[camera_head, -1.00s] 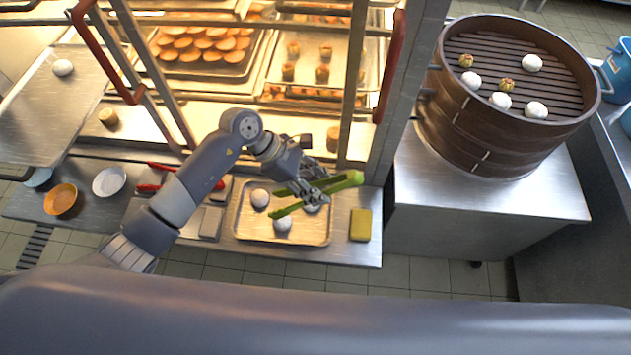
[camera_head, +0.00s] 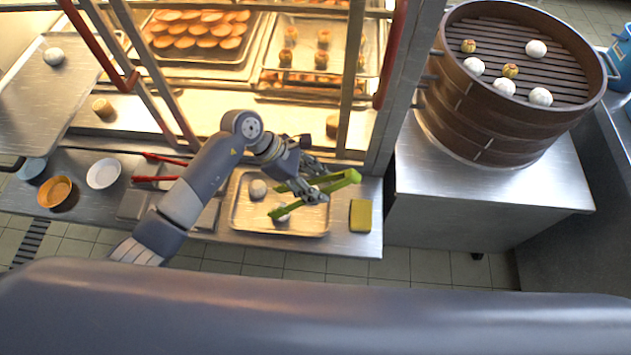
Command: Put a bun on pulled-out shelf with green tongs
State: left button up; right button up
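My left gripper (camera_head: 313,185) is shut on the green tongs (camera_head: 340,180) above a metal tray (camera_head: 240,225) on the counter. The tongs' two arms are spread, with the tips pointing left. One white bun (camera_head: 257,189) lies clear at the tray's left. A second bun (camera_head: 282,217) at the front is partly covered by a tong arm; I cannot tell whether they touch. Part of the tray is hidden by the gripper. The pulled-out shelf (camera_head: 35,110) is at the far left, with one white bun (camera_head: 54,56) on it. My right gripper is not in view.
A yellow sponge (camera_head: 360,216) lies right of the tray. Red tongs (camera_head: 160,179), a white bowl (camera_head: 103,173) and an orange bowl (camera_head: 55,191) lie left. A rack with red handles (camera_head: 392,55) stands behind. A large steamer (camera_head: 500,130) stands right.

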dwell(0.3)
pick_arm(q)
jog(key=shift+f, duration=0.3)
jog(key=shift+f, duration=0.1)
jog(key=shift+f+b, duration=2)
jog(key=shift+f, duration=0.6)
jog(key=shift+c, duration=0.2)
